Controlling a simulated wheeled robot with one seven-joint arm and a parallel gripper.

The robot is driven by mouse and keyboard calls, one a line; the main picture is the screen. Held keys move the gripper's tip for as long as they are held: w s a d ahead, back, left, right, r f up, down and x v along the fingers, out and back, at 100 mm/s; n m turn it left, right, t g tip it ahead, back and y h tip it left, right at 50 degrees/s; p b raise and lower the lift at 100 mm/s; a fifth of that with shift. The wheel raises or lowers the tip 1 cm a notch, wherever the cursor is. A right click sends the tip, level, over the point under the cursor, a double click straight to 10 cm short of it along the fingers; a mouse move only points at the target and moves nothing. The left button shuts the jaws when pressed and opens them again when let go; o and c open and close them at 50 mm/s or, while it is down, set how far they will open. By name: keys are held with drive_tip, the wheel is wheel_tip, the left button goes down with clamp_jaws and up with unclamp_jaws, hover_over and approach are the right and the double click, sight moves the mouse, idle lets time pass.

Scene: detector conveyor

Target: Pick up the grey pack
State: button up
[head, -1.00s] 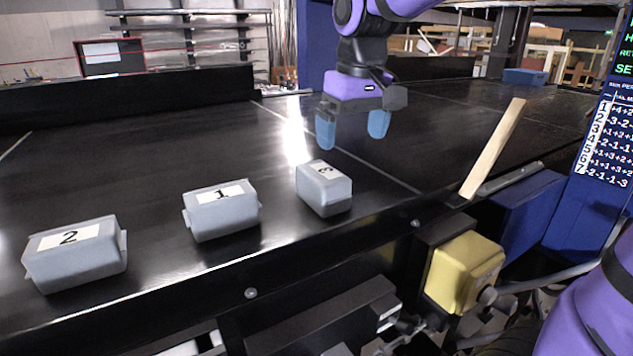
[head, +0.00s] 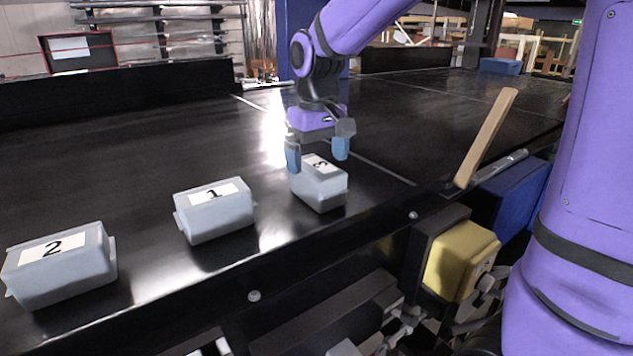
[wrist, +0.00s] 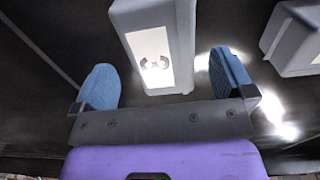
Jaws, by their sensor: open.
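Three grey packs with white number labels stand in a row on the black conveyor. Pack 3 (head: 322,190) is at the right, pack 1 (head: 222,220) in the middle, and pack 2 (head: 62,272) at the left. My gripper (head: 318,156) is open, with blue fingertips, just above and behind pack 3 in the head view. In the wrist view, pack 3 (wrist: 182,50) lies ahead of the gap between the open fingertips (wrist: 165,82), with its label facing the camera. Part of pack 1 (wrist: 298,42) shows at the right edge there. Nothing is held.
The black conveyor (head: 130,150) has free room behind the packs. A wooden stick (head: 487,135) leans up at the right of pack 3. A yellow box (head: 462,258) and a blue box (head: 512,195) sit below the conveyor's front edge.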

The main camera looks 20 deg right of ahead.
sight(316, 166)
drive_tip(key=shift+a+f, duration=0.15)
drive_tip(key=shift+f, duration=2.1)
drive_tip(key=c, duration=1.4)
drive_tip(key=shift+o, duration=0.2)
drive_tip(key=shift+r, duration=0.15)
